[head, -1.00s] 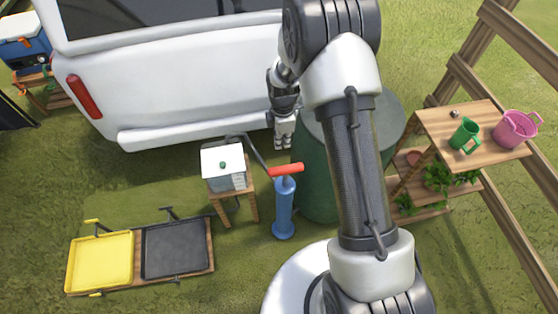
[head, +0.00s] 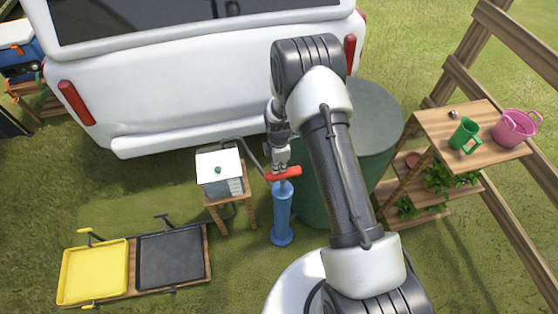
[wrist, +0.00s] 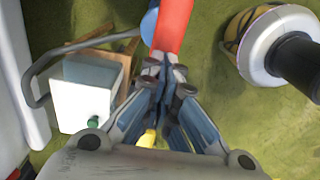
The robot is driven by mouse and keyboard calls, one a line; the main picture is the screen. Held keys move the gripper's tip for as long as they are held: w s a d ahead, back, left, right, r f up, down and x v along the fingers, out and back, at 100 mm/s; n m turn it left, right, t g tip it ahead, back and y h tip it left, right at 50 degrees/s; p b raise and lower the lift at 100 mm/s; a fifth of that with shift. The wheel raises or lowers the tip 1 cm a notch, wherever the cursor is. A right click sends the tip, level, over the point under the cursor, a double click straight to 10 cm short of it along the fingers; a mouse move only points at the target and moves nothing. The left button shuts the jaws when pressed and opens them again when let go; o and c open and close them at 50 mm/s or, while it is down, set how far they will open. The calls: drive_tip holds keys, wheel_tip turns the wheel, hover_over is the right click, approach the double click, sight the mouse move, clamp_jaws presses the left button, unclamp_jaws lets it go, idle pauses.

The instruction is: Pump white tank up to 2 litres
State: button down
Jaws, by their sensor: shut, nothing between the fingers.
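The white tank (head: 219,170) is a small box with a white lid and a green knob, standing on a wooden stool. Its side bears markings too small to read. The blue pump (head: 282,215) stands upright on the grass to its right, with a red handle (head: 290,173) across the top. My gripper (head: 281,162) is at the handle, shut and empty. In the wrist view the closed fingertips (wrist: 164,75) are at the near end of the red handle (wrist: 173,28); I cannot tell whether they touch. The tank (wrist: 80,100) shows at the left there.
A dark hose (head: 248,150) arches beside the tank. A green barrel (head: 365,120) stands right of the pump. A white vehicle (head: 190,80) is behind. Yellow (head: 93,272) and black trays (head: 172,257) lie front left. A plant shelf (head: 480,152) stands right.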

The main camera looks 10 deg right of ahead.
drive_tip(key=shift+f, duration=0.4)
wheel_tip(320, 180, down, 10)
drive_tip(key=b, duration=0.6)
drive_tip(key=shift+r+b, duration=0.1)
drive_tip(key=shift+b, duration=0.25)
drive_tip(key=shift+s+r, duration=0.1)
drive_tip(key=shift+r+p, duration=0.3)
wheel_tip(320, 180, up, 13)
drive_tip(key=p, duration=0.4)
drive_tip(key=shift+r, duration=0.3)
